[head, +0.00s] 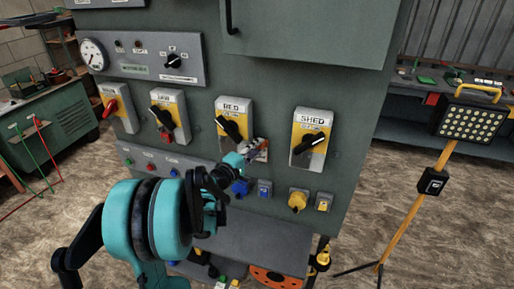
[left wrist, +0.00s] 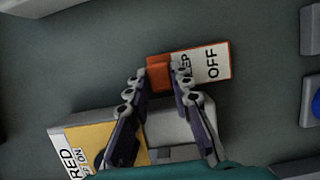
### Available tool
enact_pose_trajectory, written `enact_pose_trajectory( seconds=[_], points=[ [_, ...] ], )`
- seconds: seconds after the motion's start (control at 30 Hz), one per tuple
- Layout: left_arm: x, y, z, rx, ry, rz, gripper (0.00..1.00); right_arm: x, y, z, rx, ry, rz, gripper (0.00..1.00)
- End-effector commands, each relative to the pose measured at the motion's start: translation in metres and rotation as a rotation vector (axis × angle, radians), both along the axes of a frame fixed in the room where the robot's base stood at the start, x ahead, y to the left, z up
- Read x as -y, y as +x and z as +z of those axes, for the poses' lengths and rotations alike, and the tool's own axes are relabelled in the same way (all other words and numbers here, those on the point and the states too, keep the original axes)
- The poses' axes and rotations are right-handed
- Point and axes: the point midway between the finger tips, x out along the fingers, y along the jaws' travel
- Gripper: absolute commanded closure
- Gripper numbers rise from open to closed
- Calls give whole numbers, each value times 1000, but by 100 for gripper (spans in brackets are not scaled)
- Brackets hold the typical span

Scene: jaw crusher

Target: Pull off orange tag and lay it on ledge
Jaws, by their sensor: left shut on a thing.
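The orange tag (left wrist: 211,62) has an orange-red block at one end and a white card with a red-orange edge; "OFF" is readable on it. In the left wrist view, my left gripper (left wrist: 158,78) has its fingers on either side of the orange block, shut on it, and one finger covers part of the card. In the head view the tag (head: 262,144) shows small beside the RED switch (head: 234,124), at the tip of my left gripper (head: 247,154). Whether the tag still touches the switch, I cannot tell. A grey ledge (head: 285,238) juts out below the panel. My right gripper is out of view.
The SHED switch (head: 312,139) is close to the right of the gripper. Blue and yellow knobs (head: 297,200) stick out just below. Small items and an orange-red disc (head: 274,278) lie below the ledge. A lamp on a tripod (head: 470,122) stands at right.

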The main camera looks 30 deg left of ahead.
Motion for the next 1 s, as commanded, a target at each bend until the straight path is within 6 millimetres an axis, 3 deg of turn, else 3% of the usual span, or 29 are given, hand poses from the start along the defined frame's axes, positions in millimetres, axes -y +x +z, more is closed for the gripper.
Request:
enact_pose_trajectory(
  seconds=[1.0],
  points=[
    [11,-47,0,0,0,0,100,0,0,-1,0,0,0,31]
  ],
)
